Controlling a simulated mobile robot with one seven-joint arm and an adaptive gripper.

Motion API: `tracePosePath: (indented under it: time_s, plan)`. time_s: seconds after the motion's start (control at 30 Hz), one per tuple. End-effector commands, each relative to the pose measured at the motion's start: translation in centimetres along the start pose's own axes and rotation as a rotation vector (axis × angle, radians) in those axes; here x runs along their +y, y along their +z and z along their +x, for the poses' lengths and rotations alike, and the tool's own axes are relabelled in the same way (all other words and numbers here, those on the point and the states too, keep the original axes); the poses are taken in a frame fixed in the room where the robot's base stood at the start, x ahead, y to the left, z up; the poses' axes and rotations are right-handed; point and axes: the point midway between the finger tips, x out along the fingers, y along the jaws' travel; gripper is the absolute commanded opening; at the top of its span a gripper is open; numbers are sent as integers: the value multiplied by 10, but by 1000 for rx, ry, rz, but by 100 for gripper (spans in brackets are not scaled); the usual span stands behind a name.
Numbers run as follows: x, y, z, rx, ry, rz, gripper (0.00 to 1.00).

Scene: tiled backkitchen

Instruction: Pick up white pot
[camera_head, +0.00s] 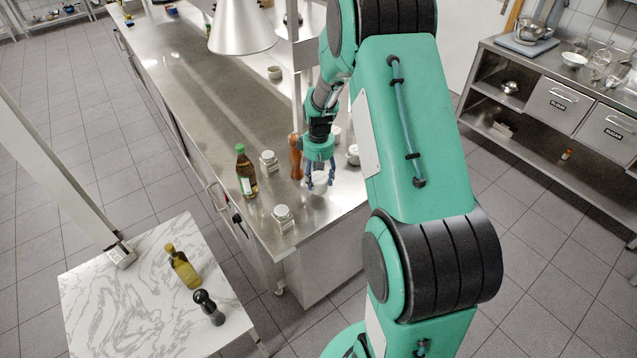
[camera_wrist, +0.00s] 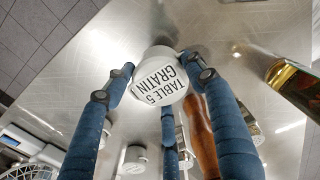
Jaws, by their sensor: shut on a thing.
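The white pot is a small round white container; its pale top, lettered "TABLE 5 GRATIN", shows in the wrist view (camera_wrist: 158,84). In the head view only a little of the pot (camera_head: 320,183) shows between the blue fingers, near the steel counter's front end. My gripper (camera_head: 319,182) points down there. In the wrist view its blue fingers (camera_wrist: 157,68) close around the pot's sides from left and right, and a third finger reaches in from below. Whether the pot still touches the counter is hard to tell.
A wooden mill (camera_head: 297,157) stands close left of my gripper. A green-capped bottle (camera_head: 246,173) and glass jars (camera_head: 283,217) stand further left. Another white pot (camera_head: 353,155) stands just right behind. A lamp shade (camera_head: 241,27) hangs above the counter.

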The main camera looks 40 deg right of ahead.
Motion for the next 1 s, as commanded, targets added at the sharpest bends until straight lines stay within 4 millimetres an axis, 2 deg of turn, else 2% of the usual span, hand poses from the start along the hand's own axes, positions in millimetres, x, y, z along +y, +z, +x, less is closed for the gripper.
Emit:
tracePosePath:
  time_s: [0.6, 0.8, 1.0]
  plan:
    - [-60, 94, -8, -4, -3, 0, 18]
    - [-75, 117, -11, -5, -3, 0, 18]
    - [-84, 130, -12, -4, -3, 0, 18]
